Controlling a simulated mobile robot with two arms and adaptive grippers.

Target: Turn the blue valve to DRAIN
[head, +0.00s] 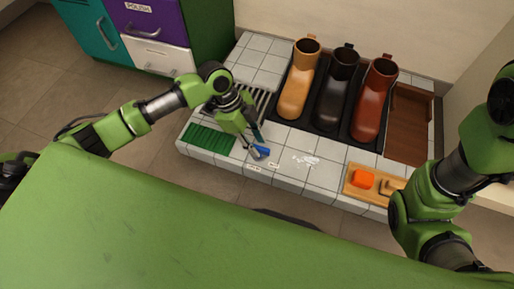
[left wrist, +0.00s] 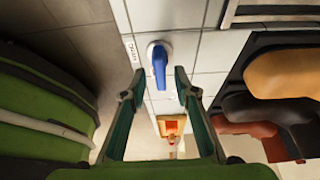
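The blue valve (head: 261,151) is on the front part of the white tiled counter. In the left wrist view its blue lever (left wrist: 160,66) rises from a round pale base, with a small label (left wrist: 132,51) to its left; the label's text is hard to read. My left gripper (head: 254,143) is just at the valve. In the left wrist view its two green fingers stand apart, with the lever between and just beyond their tips. I cannot tell whether either finger touches it. My right arm comes in at the right, but its gripper does not show.
Tan, black and red boots (head: 369,98) stand on a black tray behind. A green ribbed mat (head: 209,138) and a metal grate lie left of the valve. A wooden tray (head: 357,190) with an orange block is at the right. White specks (head: 306,160) lie on the tiles between.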

